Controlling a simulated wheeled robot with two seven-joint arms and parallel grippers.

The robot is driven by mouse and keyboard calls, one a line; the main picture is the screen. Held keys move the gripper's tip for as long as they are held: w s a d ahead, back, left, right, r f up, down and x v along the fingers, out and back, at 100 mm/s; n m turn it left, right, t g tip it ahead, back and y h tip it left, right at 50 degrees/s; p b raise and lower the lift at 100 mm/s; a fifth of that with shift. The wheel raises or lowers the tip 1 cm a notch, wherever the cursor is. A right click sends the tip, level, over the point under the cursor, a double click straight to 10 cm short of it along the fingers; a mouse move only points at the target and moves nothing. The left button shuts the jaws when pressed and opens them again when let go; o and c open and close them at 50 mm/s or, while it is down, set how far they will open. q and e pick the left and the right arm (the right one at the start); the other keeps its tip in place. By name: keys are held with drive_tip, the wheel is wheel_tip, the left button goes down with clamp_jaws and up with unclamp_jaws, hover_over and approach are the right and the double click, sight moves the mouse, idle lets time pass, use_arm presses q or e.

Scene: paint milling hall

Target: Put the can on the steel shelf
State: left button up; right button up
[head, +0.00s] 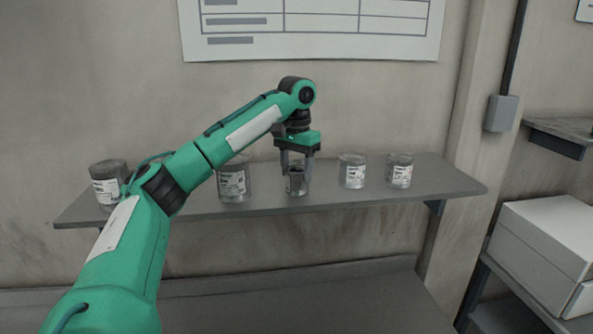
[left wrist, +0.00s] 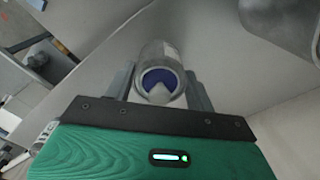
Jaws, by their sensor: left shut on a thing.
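The steel shelf (head: 330,198) is a grey wall shelf running across the head view. My left gripper (head: 297,170) reaches down over its middle and is shut on a small metal can (head: 296,184) with a pale label. The can is upright, with its base at the shelf surface; I cannot tell for sure whether it touches. In the left wrist view the can (left wrist: 161,84) shows a dark blue top between the two fingers of the gripper (left wrist: 160,88). My right gripper is not in view.
White boxes (head: 545,240) sit on a rack at right. A wall chart hangs above.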

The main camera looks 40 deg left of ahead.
use_arm(q)
drive_tip(key=shift+f, duration=0.15)
drive_tip(key=o, duration=1.2)
drive_tip(key=shift+f, duration=0.1)
drive_tip(key=shift+r, duration=6.15)
drive_tip(key=shift+f, duration=0.1)
